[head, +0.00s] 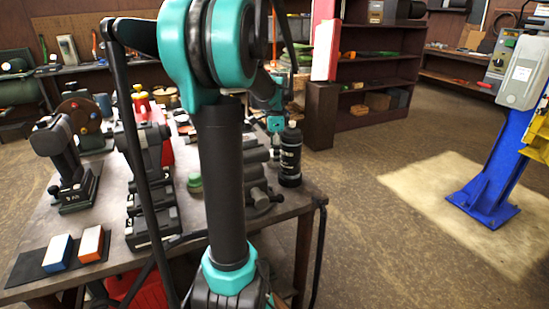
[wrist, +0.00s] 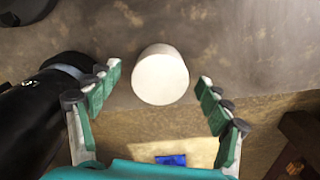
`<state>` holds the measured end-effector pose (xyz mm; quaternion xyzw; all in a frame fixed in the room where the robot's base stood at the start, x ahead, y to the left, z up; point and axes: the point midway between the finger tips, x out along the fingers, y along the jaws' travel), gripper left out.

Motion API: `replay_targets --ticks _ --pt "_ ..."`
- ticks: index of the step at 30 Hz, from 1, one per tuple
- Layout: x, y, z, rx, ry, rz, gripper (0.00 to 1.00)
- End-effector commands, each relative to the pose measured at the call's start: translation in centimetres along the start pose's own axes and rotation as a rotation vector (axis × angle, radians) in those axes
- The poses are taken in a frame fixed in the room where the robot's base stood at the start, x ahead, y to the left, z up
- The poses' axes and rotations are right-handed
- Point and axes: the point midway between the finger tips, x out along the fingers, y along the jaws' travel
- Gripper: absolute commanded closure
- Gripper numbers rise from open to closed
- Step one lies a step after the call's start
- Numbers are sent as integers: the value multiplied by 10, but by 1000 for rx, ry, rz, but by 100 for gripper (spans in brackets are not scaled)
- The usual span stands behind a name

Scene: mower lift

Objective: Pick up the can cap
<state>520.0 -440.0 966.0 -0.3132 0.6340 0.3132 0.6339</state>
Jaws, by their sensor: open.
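A round white cap (wrist: 160,78), seen from above, shows in the wrist view near the edge of the grey worktop. My gripper (wrist: 158,84) is open, with one green-padded finger to the left of the cap and one to the right. Gaps show between the cap and both fingers, and nothing is held. I cannot tell how far the fingertips are above the worktop. I cannot make out the cap in the head view, where my arm covers part of the bench.
A black bottle (wrist: 38,108) stands close to my left finger; it also shows in the head view (head: 290,158) near the bench's right edge. The workbench (head: 105,205) holds several tools and two sharpening blocks (head: 58,252). A blue lift post (head: 490,175) stands at right, with open floor between.

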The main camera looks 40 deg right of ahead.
Motion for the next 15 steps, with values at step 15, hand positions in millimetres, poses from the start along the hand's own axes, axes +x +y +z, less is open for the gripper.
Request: replay_targets --ticks 15 --pt "6 0 0 0 0 0 47"
